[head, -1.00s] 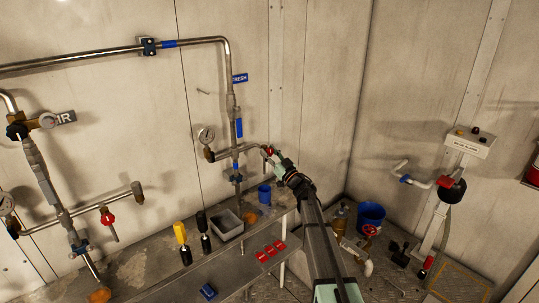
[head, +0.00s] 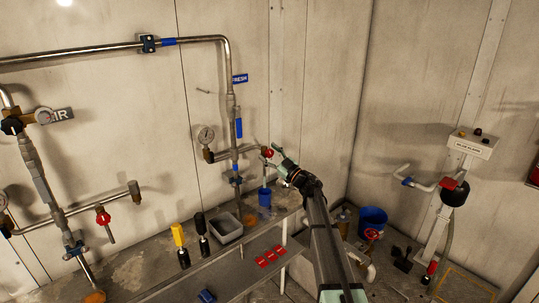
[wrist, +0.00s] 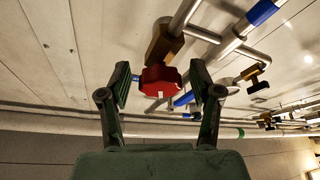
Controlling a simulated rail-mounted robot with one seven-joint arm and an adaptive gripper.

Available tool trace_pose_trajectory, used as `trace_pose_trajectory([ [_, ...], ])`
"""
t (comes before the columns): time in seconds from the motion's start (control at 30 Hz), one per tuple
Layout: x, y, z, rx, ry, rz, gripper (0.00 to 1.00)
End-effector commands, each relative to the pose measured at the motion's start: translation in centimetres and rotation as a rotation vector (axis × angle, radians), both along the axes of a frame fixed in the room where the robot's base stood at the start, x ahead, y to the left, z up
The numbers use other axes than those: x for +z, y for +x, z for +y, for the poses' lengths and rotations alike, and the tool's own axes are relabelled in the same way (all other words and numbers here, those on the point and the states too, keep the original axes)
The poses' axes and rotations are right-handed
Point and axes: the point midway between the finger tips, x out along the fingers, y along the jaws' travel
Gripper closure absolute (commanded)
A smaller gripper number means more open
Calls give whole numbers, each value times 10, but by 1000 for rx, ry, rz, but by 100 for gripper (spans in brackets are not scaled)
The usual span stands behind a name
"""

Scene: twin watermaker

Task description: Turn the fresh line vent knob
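The red vent knob (head: 267,153) sits at the end of a short side branch on the fresh line (head: 235,130), near the FRESH sign (head: 240,78). In the wrist view the red knob (wrist: 159,80) is on a brass valve body (wrist: 164,42) and shows a small white mark. My gripper (wrist: 160,84) is open, with one finger on each side of the knob. A gap shows between the knob and each finger. In the head view my gripper (head: 269,155) is at the knob, and its fingers are spread.
A gauge (head: 206,134) is on the same branch. Below are a bench with a grey bin (head: 227,228), a blue cup (head: 265,196) and yellow and black bottles. Another red knob (head: 103,216) is on the air line at left. A blue bucket (head: 372,219) stands at right.

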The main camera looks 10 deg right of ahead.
Motion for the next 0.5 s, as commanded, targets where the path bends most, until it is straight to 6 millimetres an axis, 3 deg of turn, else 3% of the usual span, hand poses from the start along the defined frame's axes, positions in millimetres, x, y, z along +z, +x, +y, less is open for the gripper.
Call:
trace_pose_trajectory([
  [0.27,-5,-11,-8,-1,1,1,36],
  [0.5,-20,-42,-33,-3,0,1,36],
])
